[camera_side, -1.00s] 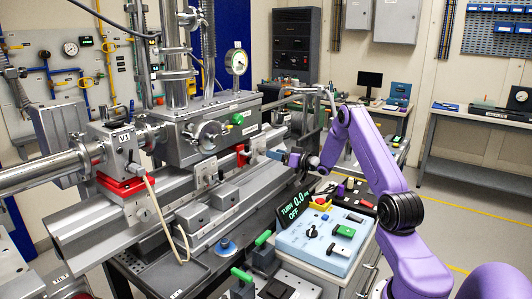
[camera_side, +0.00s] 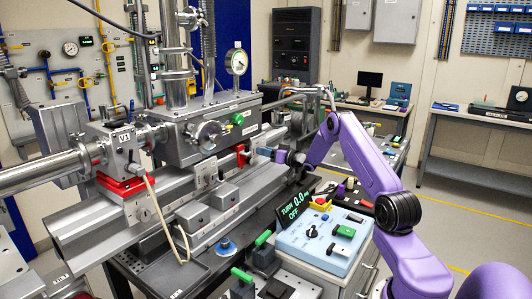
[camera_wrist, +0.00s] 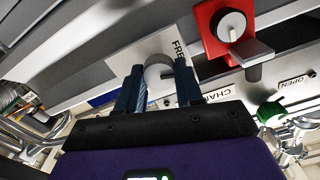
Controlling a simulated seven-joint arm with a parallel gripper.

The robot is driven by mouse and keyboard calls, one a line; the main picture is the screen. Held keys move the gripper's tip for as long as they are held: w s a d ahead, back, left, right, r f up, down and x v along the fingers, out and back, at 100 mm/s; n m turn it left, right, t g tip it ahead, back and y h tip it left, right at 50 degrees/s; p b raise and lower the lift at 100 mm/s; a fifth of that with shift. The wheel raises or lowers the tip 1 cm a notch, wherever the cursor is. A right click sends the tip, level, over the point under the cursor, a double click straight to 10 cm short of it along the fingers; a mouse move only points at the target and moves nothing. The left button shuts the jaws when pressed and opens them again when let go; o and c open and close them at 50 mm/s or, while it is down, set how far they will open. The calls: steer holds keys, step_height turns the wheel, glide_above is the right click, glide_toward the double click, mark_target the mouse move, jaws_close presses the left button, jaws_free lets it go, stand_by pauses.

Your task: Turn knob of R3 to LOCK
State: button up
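My gripper (camera_wrist: 160,80) has its two dark blue fingers apart, one on each side of a round grey knob (camera_wrist: 157,76). The knob is on a pale plate (camera_wrist: 132,56) whose label begins "FRE"; the rest is hidden behind the right finger. I cannot tell whether the fingers touch the knob. No "R3" mark is readable in either view, and the word LOCK does not show. In the side view my gripper (camera_side: 264,152) points left at the front of the rail bench, just right of a red block (camera_side: 242,154). The knob is not clear there.
In the wrist view a red block with a white-faced knob and grey lever (camera_wrist: 231,25) sits close to the right finger. A green knob (camera_wrist: 270,114) is lower right. In the side view a blue control box (camera_side: 322,240) with a lit display (camera_side: 296,204) stands below my arm.

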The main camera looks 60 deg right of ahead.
steer(key=shift+m, duration=0.4)
steer(key=shift+d+f+m, duration=0.1)
steer(key=shift+m, duration=3.4)
steer(key=shift+d+f+m, duration=0.1)
steer(key=shift+m, duration=3.4)
steer(key=shift+s, duration=0.1)
steer(key=o, duration=1)
steer(key=shift+o, duration=0.2)
steer(key=s, duration=1.7)
steer(key=shift+s, duration=0.2)
